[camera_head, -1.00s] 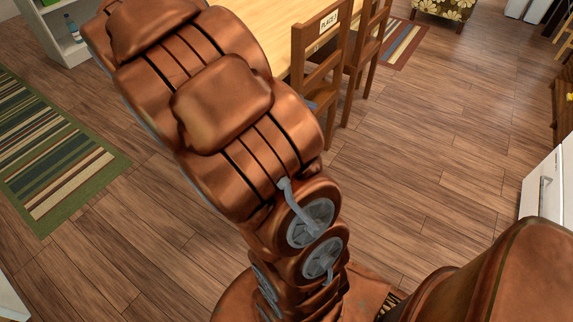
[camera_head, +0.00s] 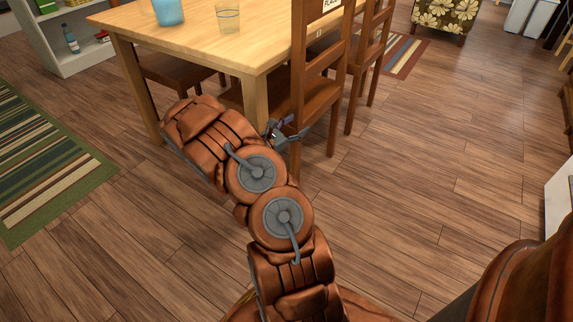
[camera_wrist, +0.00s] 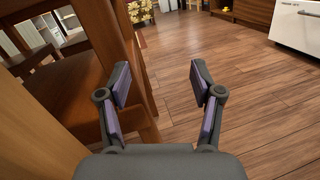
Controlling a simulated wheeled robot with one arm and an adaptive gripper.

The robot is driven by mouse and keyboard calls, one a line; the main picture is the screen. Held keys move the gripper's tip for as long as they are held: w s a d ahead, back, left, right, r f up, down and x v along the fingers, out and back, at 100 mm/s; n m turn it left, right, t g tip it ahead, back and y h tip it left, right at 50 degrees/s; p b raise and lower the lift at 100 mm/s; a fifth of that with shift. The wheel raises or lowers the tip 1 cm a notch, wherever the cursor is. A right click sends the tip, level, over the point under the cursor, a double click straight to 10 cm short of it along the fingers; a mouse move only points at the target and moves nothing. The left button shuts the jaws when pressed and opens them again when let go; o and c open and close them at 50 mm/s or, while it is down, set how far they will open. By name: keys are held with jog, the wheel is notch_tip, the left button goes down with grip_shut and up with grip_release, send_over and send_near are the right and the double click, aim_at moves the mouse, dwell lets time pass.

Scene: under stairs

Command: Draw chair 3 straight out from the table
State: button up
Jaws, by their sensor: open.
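My gripper (camera_head: 287,131) is low beside this chair's rear post, below seat height, partly hidden by my arm. In the wrist view my gripper (camera_wrist: 158,82) is open, its two fingers apart. A wooden chair post (camera_wrist: 143,75) runs just past the left finger, and a seat (camera_wrist: 70,90) shows left of it. I cannot tell whether they touch.
The light wooden table (camera_head: 200,38) carries a blue cup (camera_head: 169,12) and a glass (camera_head: 227,18). Another chair (camera_head: 371,45) stands beyond the labelled one. Floor (camera_head: 440,150) to the right is clear. A striped rug (camera_head: 40,165) lies left.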

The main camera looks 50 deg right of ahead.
aim_at(298, 143)
jog(key=w+f+n+t+b, duration=0.1)
jog(key=f, duration=0.4)
jog(key=w+f+n+t+b, duration=0.1)
jog(key=w+f+n+t, duration=0.1)
jog(key=f, duration=0.3)
jog(key=w+d+f+n+t+b, duration=0.1)
jog(key=f+b, duration=0.1)
jog(key=f, duration=0.4)
jog(key=shift+w+f+n+t, duration=0.1)
jog(key=shift+w+n+t, duration=0.15)
jog(key=shift+n+t, duration=0.05)
jog(key=shift+w+d+b, duration=0.15)
jog(key=shift+d+b, duration=1.3)
jog(key=shift+d, duration=2.4)
grip_shut()
